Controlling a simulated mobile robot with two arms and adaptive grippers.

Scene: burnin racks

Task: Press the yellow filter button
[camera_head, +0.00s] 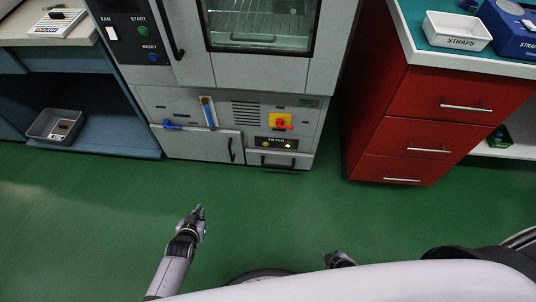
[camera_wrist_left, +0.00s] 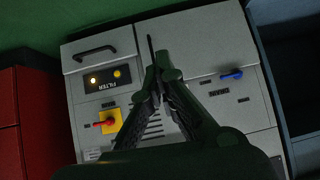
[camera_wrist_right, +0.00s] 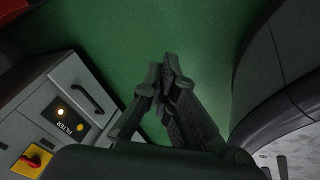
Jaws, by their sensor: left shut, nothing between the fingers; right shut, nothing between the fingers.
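The filter panel (camera_head: 277,145) is a dark strip marked FILTER, low on the right of the grey cabinet front. It carries two small round yellowish spots, a dimmer one (camera_head: 264,146) at left and a brighter, glowing one (camera_head: 293,146) at right. I cannot tell which is button and which is lamp. In the left wrist view the panel (camera_wrist_left: 107,77) appears upside down, left of my fingers. In the right wrist view it (camera_wrist_right: 68,120) is at left. My left gripper (camera_head: 199,210) is shut and empty, apart from the cabinet. My right gripper (camera_head: 336,256) is shut and empty, farther back.
A red rotary switch on a yellow plate (camera_head: 281,123) sits just above the panel. A drawer with a handle (camera_head: 279,160) is below. Red drawers (camera_head: 425,130) stand at right. The green floor (camera_head: 100,220) before the cabinet is clear.

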